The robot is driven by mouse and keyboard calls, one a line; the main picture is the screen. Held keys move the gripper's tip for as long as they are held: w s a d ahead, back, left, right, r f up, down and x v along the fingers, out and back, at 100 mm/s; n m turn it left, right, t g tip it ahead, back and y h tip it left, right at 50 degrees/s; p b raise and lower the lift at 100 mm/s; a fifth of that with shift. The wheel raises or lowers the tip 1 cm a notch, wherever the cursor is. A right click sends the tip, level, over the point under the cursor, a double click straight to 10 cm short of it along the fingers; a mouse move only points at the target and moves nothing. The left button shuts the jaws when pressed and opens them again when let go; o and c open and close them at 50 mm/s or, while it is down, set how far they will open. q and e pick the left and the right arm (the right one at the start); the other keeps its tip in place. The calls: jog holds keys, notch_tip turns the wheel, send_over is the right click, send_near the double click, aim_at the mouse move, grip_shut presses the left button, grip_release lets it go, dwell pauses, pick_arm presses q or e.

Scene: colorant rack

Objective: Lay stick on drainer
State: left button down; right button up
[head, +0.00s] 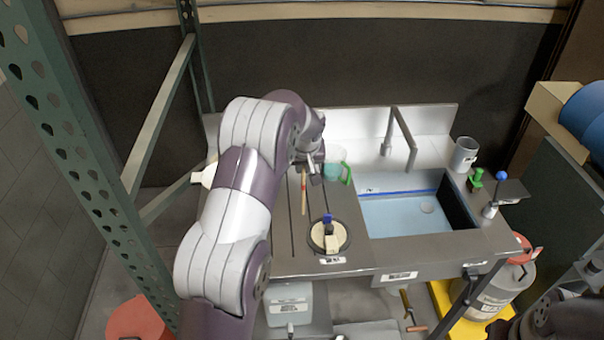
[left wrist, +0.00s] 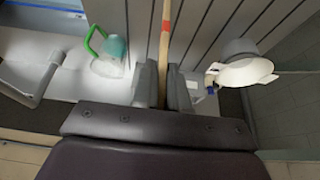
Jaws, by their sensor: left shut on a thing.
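The stick (head: 304,196) is pale wood with a red band and hangs from my left gripper (head: 309,167) over the drainer. In the left wrist view the stick (left wrist: 166,45) runs between the two fingers of my left gripper (left wrist: 164,88), which is shut on it. The drainer is the grey grooved surface (head: 283,245) left of the sink; its dark grooves also show in the left wrist view (left wrist: 215,25). The stick lies roughly along the grooves; I cannot tell whether its far end touches the drainer. My right gripper is not in view.
A round tin with a brush-like item (head: 330,236) stands on the drainer's front part. A green-handled jug (head: 334,167) stands behind, near the faucet (head: 387,140). The blue sink basin (head: 400,212) is to the right. A white funnel-like piece (left wrist: 244,72) is right of the gripper in the wrist view.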

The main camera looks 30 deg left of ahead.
aim_at(303, 174)
pick_arm(q)
notch_tip(303, 174, down, 4)
jog(key=shift+s+d+r+p, duration=0.1)
jog(key=shift+s+r+p, duration=0.05)
jog(key=shift+p, duration=0.5)
jog(key=shift+f, duration=0.2)
jog(key=c, duration=1.6)
grip_release()
jog(key=shift+f, duration=0.1)
jog(key=o, duration=0.4)
jog(key=shift+o, duration=0.2)
